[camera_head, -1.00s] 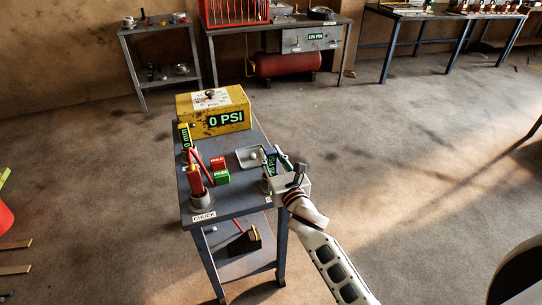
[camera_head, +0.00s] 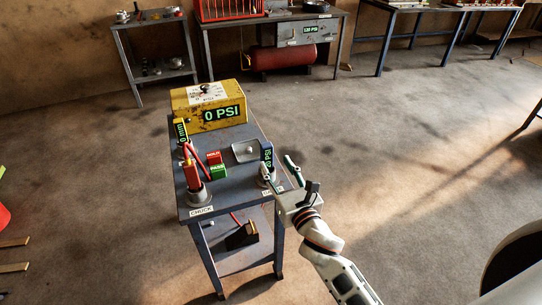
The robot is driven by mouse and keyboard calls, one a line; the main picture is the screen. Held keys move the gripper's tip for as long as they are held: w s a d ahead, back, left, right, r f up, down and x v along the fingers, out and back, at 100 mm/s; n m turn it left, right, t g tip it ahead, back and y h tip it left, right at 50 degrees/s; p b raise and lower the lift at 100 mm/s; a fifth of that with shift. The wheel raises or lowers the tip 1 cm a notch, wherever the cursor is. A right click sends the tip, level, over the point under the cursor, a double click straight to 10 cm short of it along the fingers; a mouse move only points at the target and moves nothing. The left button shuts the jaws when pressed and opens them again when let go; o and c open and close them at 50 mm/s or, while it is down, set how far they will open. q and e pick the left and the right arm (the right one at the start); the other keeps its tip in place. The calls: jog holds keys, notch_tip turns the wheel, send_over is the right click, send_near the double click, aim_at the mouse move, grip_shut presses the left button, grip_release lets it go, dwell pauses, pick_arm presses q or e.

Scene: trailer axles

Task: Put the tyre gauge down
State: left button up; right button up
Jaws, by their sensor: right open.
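The tyre gauge (camera_head: 267,157) is a dark blue upright tool with a green PSI readout. It stands in a round holder at the right front corner of the grey cart (camera_head: 235,202), partly hidden behind a finger of my right gripper. My right gripper (camera_head: 278,168) is open at that corner, its fingers spread, with one finger close beside the gauge and the other out to the right. I cannot tell whether the near finger touches the gauge. My left gripper is not in view.
On the cart are a yellow box (camera_head: 208,107) reading 0 PSI, a red chuck (camera_head: 194,176) in a holder, red and green blocks (camera_head: 217,171) and a small tray (camera_head: 246,151). A bench (camera_head: 272,20) with a red tank (camera_head: 281,58) stands behind. Floor to the right is clear.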

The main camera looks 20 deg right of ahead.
jog(key=s+f+m+g+y, duration=0.2)
jog(key=s+f+m+g, duration=0.5)
jog(key=s+f+m, duration=1.7)
jog(key=m, duration=0.8)
jog(key=shift+s+f, duration=0.2)
jog(key=shift+f, duration=0.1)
jog(key=shift+d, duration=0.1)
jog(key=c, duration=0.4)
jog(key=shift+w, duration=0.1)
